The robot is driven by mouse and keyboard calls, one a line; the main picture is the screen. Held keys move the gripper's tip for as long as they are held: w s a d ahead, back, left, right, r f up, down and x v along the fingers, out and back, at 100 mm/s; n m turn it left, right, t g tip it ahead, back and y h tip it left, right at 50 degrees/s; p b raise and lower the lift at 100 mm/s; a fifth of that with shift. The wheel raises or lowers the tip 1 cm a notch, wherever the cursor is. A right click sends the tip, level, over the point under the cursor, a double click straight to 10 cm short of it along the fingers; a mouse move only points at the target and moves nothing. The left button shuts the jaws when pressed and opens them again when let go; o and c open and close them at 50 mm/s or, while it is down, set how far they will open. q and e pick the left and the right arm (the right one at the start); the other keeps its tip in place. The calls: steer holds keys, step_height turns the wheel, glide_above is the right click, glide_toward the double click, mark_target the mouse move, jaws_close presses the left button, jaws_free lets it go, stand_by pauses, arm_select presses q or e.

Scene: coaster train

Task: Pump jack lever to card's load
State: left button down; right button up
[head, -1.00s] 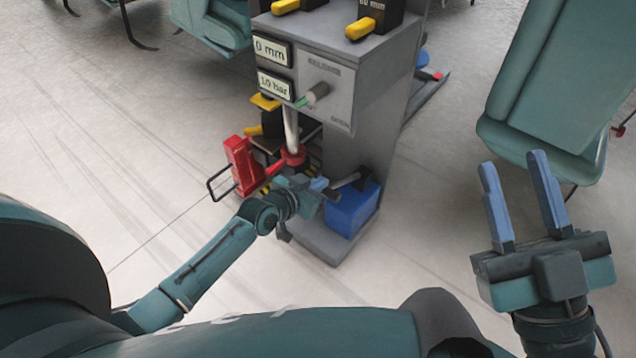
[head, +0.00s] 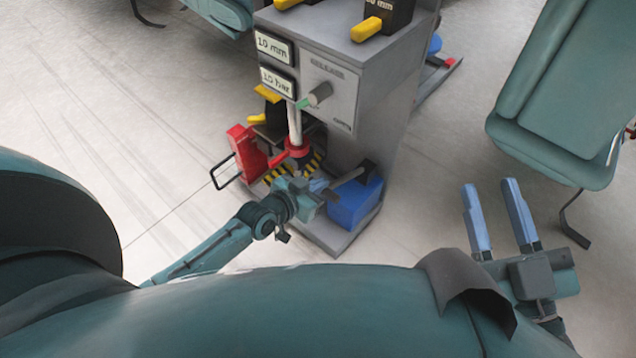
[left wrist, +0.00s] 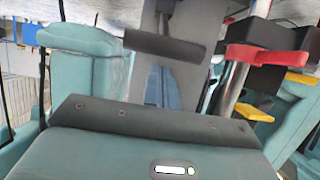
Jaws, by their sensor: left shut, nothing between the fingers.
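The blue pump box (head: 355,203) sits low on the grey press stand. The jack lever (head: 349,177), a pale bar with a dark end, shows above it. My left gripper (head: 320,188) is shut and empty beside the lever's near end; I cannot tell whether they touch. In the left wrist view a dark cylinder (left wrist: 165,47), apparently the lever grip, lies across just ahead of the gripper. The upper display (head: 273,47) reads 10 mm and the lower display (head: 278,82) appears to read 10 bar. My right gripper (head: 498,210) is open and empty. No card is readable.
A red bracket with a black loop handle (head: 245,153) stands left of the press column (head: 295,125). Black blocks with yellow handles (head: 368,29) sit on top. A teal seat (head: 560,95) stands right. Open floor lies left.

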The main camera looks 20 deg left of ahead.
arm_select(q)
steer(key=w+r+p+v, duration=0.1)
steer(key=r+p+v, duration=0.1)
steer(key=p+v, duration=0.4)
steer(key=v, duration=0.5)
steer(key=shift+r+p, duration=0.2)
steer(key=shift+p, duration=0.15)
arm_select(e)
steer(key=shift+s+d+f+g+h, duration=0.45)
steer(key=shift+s+f+g+h, duration=0.2)
steer(key=shift+h, duration=0.25)
arm_select(q)
steer(key=shift+d, duration=0.15)
